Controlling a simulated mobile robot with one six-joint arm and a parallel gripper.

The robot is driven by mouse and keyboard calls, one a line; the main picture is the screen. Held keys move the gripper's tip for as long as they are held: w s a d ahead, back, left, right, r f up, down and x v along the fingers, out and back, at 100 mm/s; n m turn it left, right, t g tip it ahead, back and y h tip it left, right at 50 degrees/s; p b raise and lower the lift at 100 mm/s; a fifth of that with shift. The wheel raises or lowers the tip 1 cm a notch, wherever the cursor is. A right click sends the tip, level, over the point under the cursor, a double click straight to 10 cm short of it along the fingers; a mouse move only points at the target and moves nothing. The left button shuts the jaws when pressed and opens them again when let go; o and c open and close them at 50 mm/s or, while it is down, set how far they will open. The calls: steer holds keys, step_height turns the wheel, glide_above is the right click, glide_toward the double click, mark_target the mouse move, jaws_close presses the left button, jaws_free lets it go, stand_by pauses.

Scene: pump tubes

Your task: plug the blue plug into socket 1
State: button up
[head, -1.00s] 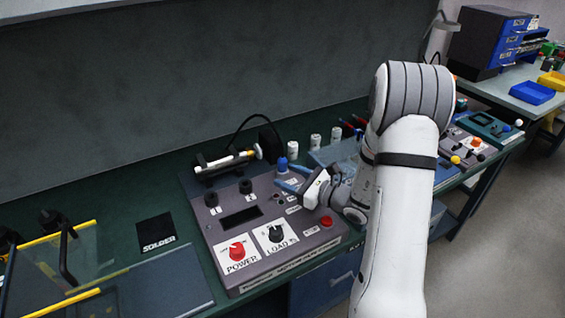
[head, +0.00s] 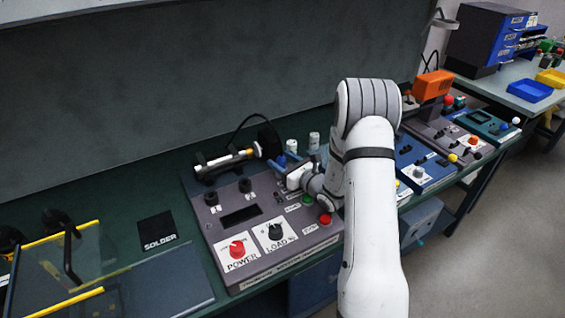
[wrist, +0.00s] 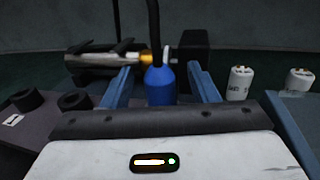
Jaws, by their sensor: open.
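The blue plug (wrist: 160,86) stands upright between my gripper's open blue fingers in the wrist view, with a dark cable rising from its top. Gaps show on both sides of it. In the head view my gripper (head: 283,164) is at the back right of the grey panel, and the plug cannot be told apart from the blue fingers there. Two black round sockets stand on the panel's back left; the left one, seemingly socket 1 (head: 211,199), also shows in the wrist view (wrist: 28,99). The other socket (head: 245,186) is to its right. Both look empty.
A pump-like cylinder (head: 225,161) lies on black mounts behind the sockets. White canisters (head: 314,140) stand right of my gripper. The panel has a red POWER knob (head: 236,249), a black LOAD knob (head: 275,231) and buttons. More panels line the bench to the right.

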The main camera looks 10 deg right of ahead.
steer(key=shift+x, duration=1.3)
steer(key=shift+c, duration=0.5)
steer(key=c, duration=1)
steer(key=shift+o, duration=0.2)
steer(key=shift+r, duration=0.1)
